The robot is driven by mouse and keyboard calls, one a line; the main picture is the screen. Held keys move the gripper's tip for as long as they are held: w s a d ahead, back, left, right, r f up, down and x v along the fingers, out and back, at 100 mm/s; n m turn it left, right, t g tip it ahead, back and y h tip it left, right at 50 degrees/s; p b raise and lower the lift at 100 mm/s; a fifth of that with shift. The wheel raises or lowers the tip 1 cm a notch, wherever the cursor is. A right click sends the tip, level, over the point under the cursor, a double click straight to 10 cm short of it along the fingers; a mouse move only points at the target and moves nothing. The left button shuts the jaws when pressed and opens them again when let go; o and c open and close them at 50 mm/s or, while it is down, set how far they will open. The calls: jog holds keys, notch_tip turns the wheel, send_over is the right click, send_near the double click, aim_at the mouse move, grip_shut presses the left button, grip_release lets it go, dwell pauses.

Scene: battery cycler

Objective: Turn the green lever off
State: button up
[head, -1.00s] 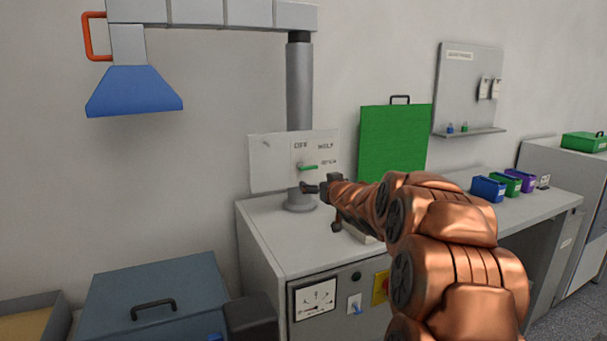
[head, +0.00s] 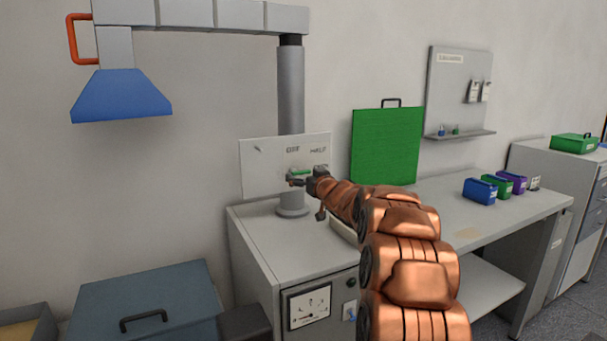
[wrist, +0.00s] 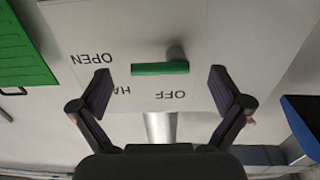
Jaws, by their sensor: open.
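The green lever (head: 302,172) is a short bar on a white panel (head: 258,168) with printed labels. In the wrist view the green lever (wrist: 160,69) lies crosswise between my fingers, near the labels OPEN, OFF and a partly hidden one starting HA. My gripper (head: 293,182) is open in front of the panel in the head view. In the wrist view my gripper (wrist: 160,82) has a finger on each side of the lever, with gaps at both ends. I cannot tell how far the fingertips are from the panel.
A grey pipe (head: 291,95) rises behind the panel from the bench. A blue hood (head: 121,97) hangs at the upper left. A green board (head: 385,146) stands to the right. Small bins (head: 480,191) sit farther right on the bench.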

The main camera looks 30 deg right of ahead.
jog(key=shift+w, duration=0.65)
jog(key=shift+c, duration=0.3)
jog(key=c, duration=1)
